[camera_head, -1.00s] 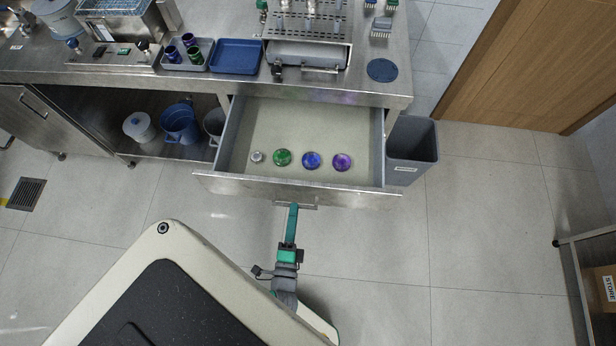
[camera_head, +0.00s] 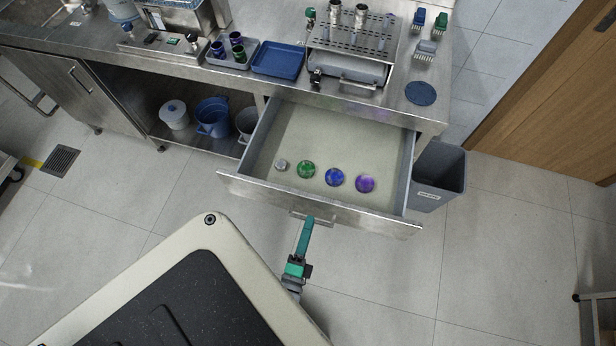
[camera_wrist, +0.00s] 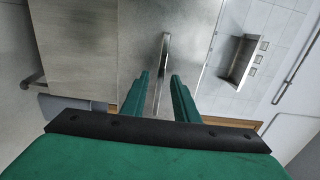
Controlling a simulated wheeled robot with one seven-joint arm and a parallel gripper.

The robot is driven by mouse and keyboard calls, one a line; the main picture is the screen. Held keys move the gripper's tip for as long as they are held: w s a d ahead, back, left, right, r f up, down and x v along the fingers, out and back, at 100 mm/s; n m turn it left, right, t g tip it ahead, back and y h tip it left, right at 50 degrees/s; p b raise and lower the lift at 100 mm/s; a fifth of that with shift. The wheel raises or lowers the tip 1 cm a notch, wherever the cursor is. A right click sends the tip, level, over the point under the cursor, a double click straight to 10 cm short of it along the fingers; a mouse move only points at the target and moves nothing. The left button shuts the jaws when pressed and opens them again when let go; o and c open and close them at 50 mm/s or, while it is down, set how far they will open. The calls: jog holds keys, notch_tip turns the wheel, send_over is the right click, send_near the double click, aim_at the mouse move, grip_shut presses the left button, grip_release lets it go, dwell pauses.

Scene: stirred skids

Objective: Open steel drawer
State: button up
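The steel drawer (camera_head: 375,216) is pulled well out from under the counter. Inside, on its pale floor (camera_head: 335,135), lie a small grey disc (camera_head: 280,165) and green (camera_head: 306,169), blue (camera_head: 334,177) and purple (camera_head: 365,183) round pieces. My gripper (camera_head: 309,221) is at the drawer's bar handle (camera_head: 326,221). In the wrist view, the handle (camera_wrist: 163,62) stands between my two green fingers, with a visible gap on either side.
A grey bin (camera_head: 440,178) stands right of the drawer. Buckets (camera_head: 212,118) sit on the open shelf at left. The counter holds a blue tray (camera_head: 278,62) and a perforated steel rack (camera_head: 352,45). The floor (camera_head: 395,285) in front of the drawer and to the right is clear.

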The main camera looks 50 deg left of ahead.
jog(key=shift+s, duration=0.1)
jog(key=v, duration=1)
jog(key=shift+s+d, duration=0.25)
jog(key=w+d+r+n+h, duration=0.3)
jog(key=d+r+n+h, duration=0.6)
jog(key=d+r, duration=0.6)
jog(key=n, duration=0.2)
jog(key=shift+d+n+h, duration=0.25)
jog(key=shift+n+h, duration=0.05)
